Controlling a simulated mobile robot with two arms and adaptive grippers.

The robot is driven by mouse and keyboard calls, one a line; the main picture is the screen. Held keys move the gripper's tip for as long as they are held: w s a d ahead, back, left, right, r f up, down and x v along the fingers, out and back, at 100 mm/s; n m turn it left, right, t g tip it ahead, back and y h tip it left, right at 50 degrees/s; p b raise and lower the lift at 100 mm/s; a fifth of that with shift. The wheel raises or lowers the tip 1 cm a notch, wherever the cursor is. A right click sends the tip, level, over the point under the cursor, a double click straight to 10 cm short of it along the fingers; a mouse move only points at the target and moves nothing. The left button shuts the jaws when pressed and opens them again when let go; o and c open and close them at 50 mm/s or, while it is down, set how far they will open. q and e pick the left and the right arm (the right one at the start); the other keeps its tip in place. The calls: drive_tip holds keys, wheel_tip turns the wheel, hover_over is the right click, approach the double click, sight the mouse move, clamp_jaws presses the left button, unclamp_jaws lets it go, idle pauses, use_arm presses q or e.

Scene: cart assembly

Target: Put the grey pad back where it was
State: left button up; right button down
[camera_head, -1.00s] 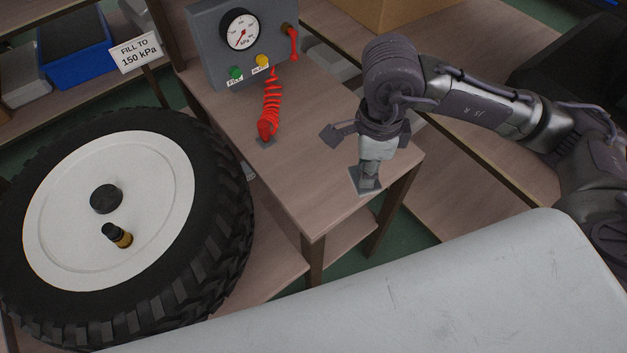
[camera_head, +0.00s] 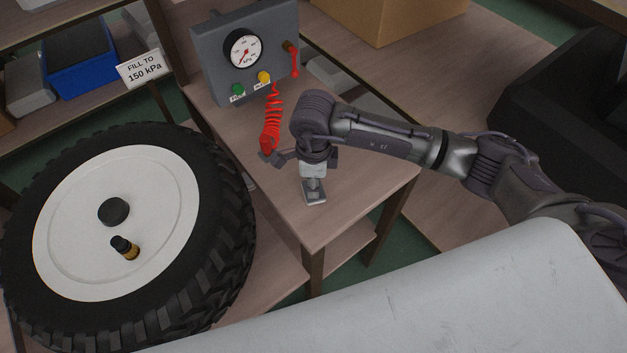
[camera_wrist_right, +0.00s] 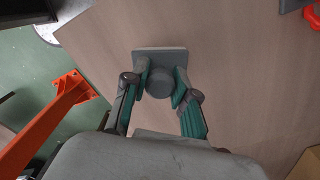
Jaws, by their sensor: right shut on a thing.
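The grey pad (camera_head: 316,198) is a small square plate with a round knob on top, near the front of the wooden bench top (camera_head: 352,205). My right gripper (camera_head: 313,178) points down and is shut on the knob. In the right wrist view, the two fingers of the gripper (camera_wrist_right: 160,78) close on either side of the knob, and the pad (camera_wrist_right: 160,54) looks level over the wood. I cannot tell whether the pad touches the bench or hangs just above it. My left gripper is not in view.
A grey gauge box (camera_head: 245,55) with a coiled red hose (camera_head: 271,122) stands at the back of the bench. A big tyre (camera_head: 228,235) with a white hub is at the left. A cardboard box (camera_head: 390,18) is behind. Bench top right of the gripper is clear.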

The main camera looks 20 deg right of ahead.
drive_tip(key=shift+f, duration=0.3)
drive_tip(key=shift+f, duration=0.1)
drive_tip(key=shift+f+b, duration=0.15)
drive_tip(key=shift+b, duration=0.15)
drive_tip(key=c, duration=0.9)
unclamp_jaws()
wheel_tip(320, 180, up, 12)
drive_tip(key=shift+r+b, duration=0.25)
drive_tip(key=shift+b, duration=0.15)
